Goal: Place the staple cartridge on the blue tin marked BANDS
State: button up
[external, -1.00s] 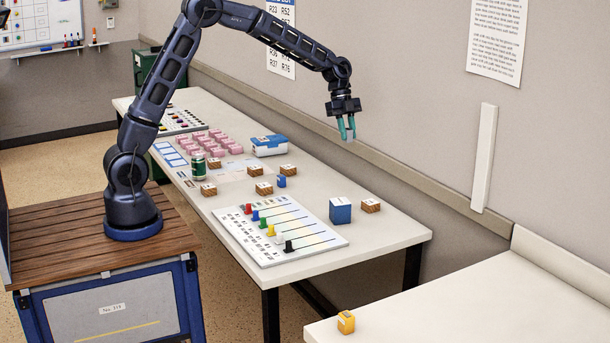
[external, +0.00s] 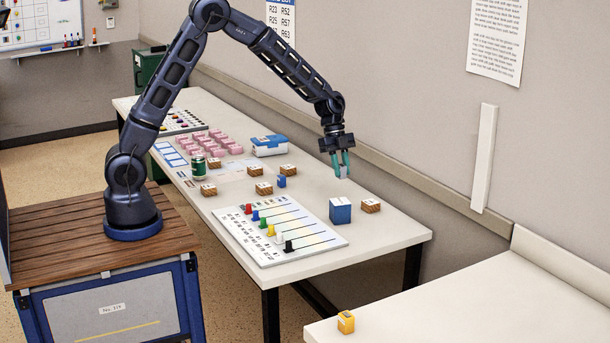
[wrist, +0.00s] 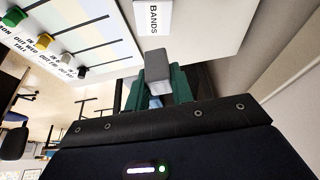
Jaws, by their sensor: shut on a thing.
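My gripper (external: 341,173) is shut on the staple cartridge, a small grey block (wrist: 156,66) that sticks out past the green fingertips in the wrist view. The cartridge looks pale and small between the fingertips in the external view. The blue tin (external: 340,213) stands on the white table, with a white label on its top. The wrist view shows its white label marked BANDS (wrist: 153,17) just beyond the cartridge. In the external view my gripper is in the air above the tin, with a gap between them.
A wooden-looking block (external: 371,206) stands close to the tin's right. A white slider board (external: 280,232) with coloured knobs lies to its left. More blocks, a green can (external: 198,166) and a blue-and-white box (external: 269,145) stand farther back. The wall runs along the table's far side.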

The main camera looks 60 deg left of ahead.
jog(key=shift+f, duration=4.05)
jog(key=shift+f, duration=0.1)
jog(key=o, duration=1)
